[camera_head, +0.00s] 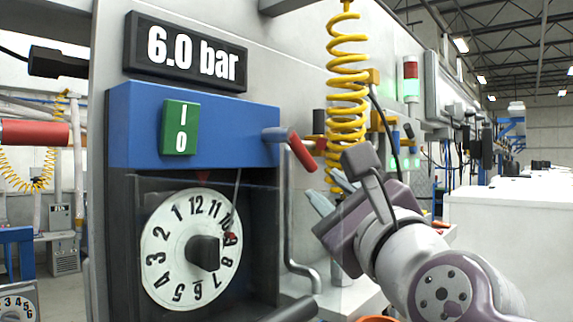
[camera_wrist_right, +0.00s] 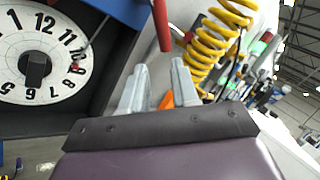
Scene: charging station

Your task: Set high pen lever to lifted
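A blue-topped station holds a white numbered dial (camera_head: 165,245) with a black centre knob. A thin pen arm (camera_head: 237,188) reaches down to a red tip (camera_head: 231,238) at the dial's right. A lever with a red handle (camera_head: 301,149) and a grey bent rod is at the housing's right side; the handle also shows in the right wrist view (camera_wrist_right: 162,25). Which of these is the high pen lever is not marked. My right gripper (camera_head: 332,190) is open and empty, fingers pointing toward the lever; its fingertips (camera_wrist_right: 159,68) are just below the red handle, apparently apart from it. My left gripper is out of view.
A yellow coiled hose (camera_head: 346,90) hangs close behind my right gripper. A display (camera_head: 185,52) reads 6.0 bar above a green I/O switch (camera_head: 180,128). An orange object (camera_wrist_right: 167,100) shows beyond my right fingers. White cabinets (camera_head: 510,215) stand at the right.

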